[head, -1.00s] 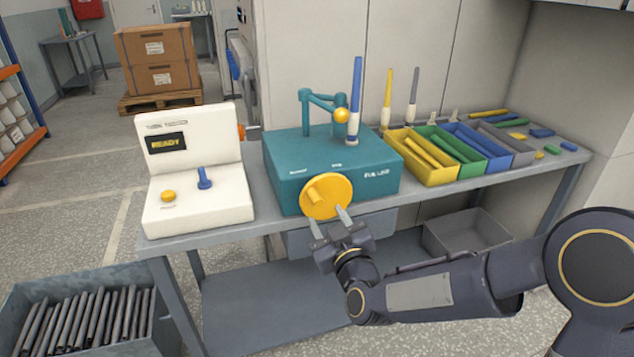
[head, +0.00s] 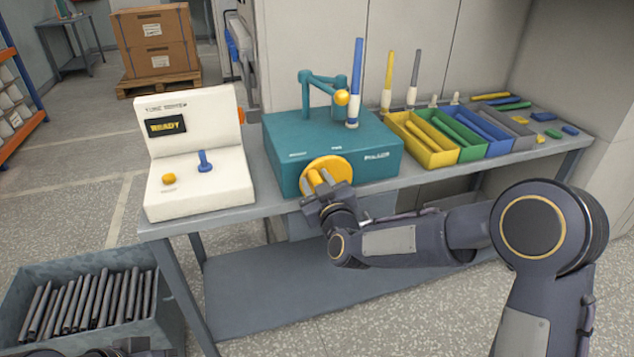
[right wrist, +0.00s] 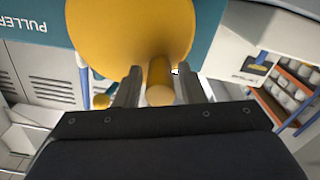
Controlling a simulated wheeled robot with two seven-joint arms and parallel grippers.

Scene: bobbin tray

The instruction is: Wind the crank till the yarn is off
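The teal puller box (head: 290,155) stands on the bench with a yellow crank disc (head: 343,167) on its front. A peg-like yellow crank handle (right wrist: 159,82) sticks out from the disc. A blue bobbin (head: 356,80) with a white lower part stands upright on top of the box, beside a teal arm with a yellow ball (head: 342,97). My right gripper (head: 318,180) is at the disc. In the right wrist view its fingers (right wrist: 158,88) stand on either side of the handle, with a gap visible at the left finger.
A white console (head: 205,185) reading READY, with a blue lever, stands left of the box. Yellow, green, blue and grey bins (head: 430,157) stand to the right. A grey crate of dark rods (head: 165,310) is on the floor at lower left.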

